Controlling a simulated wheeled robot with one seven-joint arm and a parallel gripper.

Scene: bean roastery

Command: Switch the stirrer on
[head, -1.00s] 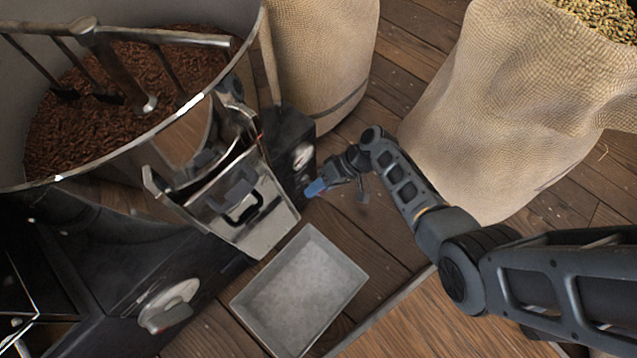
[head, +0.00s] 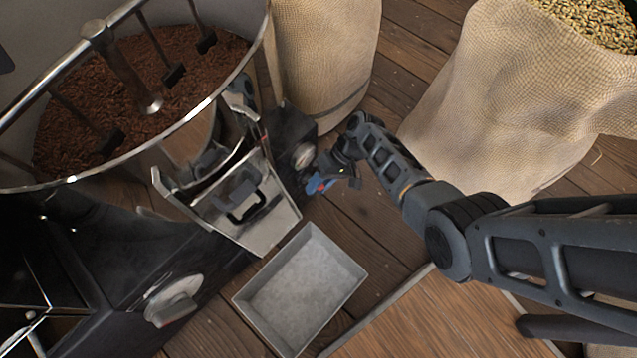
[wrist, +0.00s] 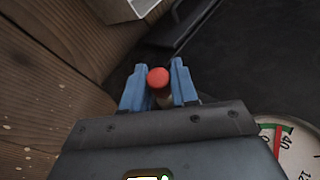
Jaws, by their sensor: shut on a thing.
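The stirrer (head: 98,33) is a metal arm with hanging paddles over brown beans in the round steel pan at upper left in the head view. A red round knob (wrist: 158,77) on a short pale stem shows in the wrist view, on the machine's dark body. My gripper (wrist: 158,88) has its blue fingers shut on this knob, one on each side. In the head view my gripper (head: 318,184) is at the front of the machine's dark box, just below the dial; a little red shows at its fingers. The knob's base is hidden.
A round dial gauge (head: 304,155) is beside my gripper. The steel chute (head: 265,225) with a black handle is left of it. A grey tray (head: 300,290) lies on the floor below. Burlap sacks (head: 325,60) stand behind and right. Bare floor shows between.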

